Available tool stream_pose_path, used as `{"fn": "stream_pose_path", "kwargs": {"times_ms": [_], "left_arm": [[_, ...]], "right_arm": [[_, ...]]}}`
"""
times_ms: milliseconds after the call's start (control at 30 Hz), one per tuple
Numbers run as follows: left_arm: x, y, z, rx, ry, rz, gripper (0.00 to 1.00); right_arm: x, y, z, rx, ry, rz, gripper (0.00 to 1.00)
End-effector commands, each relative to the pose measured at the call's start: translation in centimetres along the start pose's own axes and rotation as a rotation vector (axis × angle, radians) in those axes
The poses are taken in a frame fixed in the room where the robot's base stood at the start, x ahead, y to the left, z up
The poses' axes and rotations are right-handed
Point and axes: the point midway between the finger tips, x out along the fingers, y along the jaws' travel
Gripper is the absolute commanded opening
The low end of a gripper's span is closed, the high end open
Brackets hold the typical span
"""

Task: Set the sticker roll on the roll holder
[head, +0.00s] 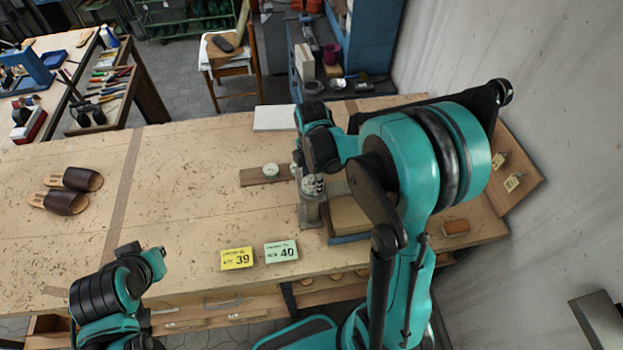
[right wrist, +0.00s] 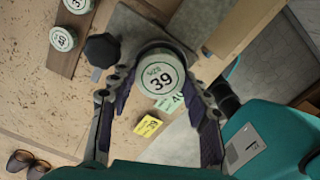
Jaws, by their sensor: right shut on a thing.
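A round sticker roll with a pale green rim and a white "SIZE 39" face (right wrist: 161,78) sits between the fingertips of my right gripper (right wrist: 160,92), which is shut on it. In the head view my right gripper (head: 312,184) is at a grey metal stand (head: 310,213), which may be the roll holder; the arm partly hides it. I cannot tell whether the roll touches the stand. A black knob (right wrist: 101,49) shows beside the roll. Another roll, marked 40 (right wrist: 62,38), lies on a dark wooden strip (right wrist: 66,62).
A yellow 39 card (head: 237,258) and a green 40 card (head: 281,251) lie near the bench's front edge. Brown sandals (head: 66,191) lie at the left. A blue-edged box (head: 350,217) stands just right of the stand. The bench (head: 185,215) is clear mid-left.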

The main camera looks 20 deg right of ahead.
Motion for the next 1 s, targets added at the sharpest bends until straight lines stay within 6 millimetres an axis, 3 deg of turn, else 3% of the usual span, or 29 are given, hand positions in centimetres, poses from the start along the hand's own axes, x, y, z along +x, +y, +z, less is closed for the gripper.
{"fn": "stream_pose_path", "kwargs": {"times_ms": [1000], "left_arm": [[0.96, 0.00, 0.69, 0.000, 0.000, 0.000, 0.00]], "right_arm": [[0.93, -0.06, -0.02, 0.000, 0.000, 0.000, 0.19]]}}
